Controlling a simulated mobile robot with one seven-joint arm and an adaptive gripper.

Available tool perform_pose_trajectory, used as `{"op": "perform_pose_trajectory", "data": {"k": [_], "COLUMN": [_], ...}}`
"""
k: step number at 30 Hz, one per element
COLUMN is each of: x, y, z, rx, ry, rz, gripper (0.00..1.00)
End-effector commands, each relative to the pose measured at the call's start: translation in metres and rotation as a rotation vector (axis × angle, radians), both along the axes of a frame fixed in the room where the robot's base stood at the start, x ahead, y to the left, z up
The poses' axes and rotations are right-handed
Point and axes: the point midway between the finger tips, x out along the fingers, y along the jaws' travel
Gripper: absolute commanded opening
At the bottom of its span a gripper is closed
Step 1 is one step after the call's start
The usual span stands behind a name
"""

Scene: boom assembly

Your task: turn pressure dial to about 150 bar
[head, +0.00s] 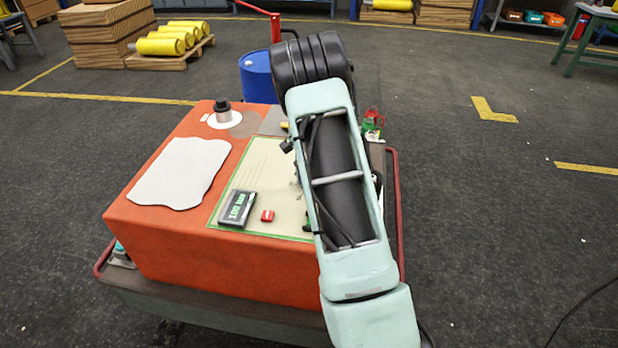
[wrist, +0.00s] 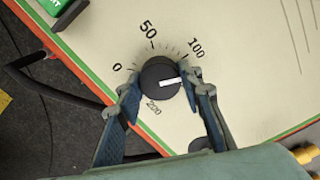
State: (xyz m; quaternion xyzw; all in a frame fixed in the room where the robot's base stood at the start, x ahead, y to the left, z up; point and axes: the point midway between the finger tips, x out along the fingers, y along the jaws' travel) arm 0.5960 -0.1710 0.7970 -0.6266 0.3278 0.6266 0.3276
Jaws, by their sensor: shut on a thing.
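The pressure dial (wrist: 158,72) is a round black knob with a white pointer line, set in a cream panel (wrist: 105,32) marked 0, 50, 100 and 200. The pointer faces right and slightly up, clockwise past the 100 mark. No 150 mark is visible; the right finger covers part of the scale. My gripper (wrist: 166,88) is shut on the dial, one finger on each side. In the head view my arm hides the dial and gripper. There, a dark display (head: 237,208) shows green text that seems to read about 100 bar.
A red button (head: 267,216) sits beside the display. A pale flat sheet (head: 180,172) and a black knob on a white disc (head: 222,112) are on the orange top. A blue barrel (head: 257,78) stands behind. The floor at right is largely clear.

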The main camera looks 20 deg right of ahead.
Motion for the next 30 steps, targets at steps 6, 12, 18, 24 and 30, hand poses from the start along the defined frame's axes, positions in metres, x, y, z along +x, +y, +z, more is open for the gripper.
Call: {"op": "perform_pose_trajectory", "data": {"k": [6,12,18,24,30], "x": [0.0001,0.0,0.0002,0.0,0.0001], "y": [0.0006,0.0002,0.0005,0.0001,0.0006], "z": [0.0008,0.001,0.0011,0.0007,0.0003], "rx": [-0.001,-0.001,0.0,0.0,0.0], "ry": [0.001,0.001,0.0,0.0,0.0], "rz": [-0.203,-0.391,-0.558,-0.687,-0.766], "gripper": [0.1,0.1,0.1,0.1,0.1]}}
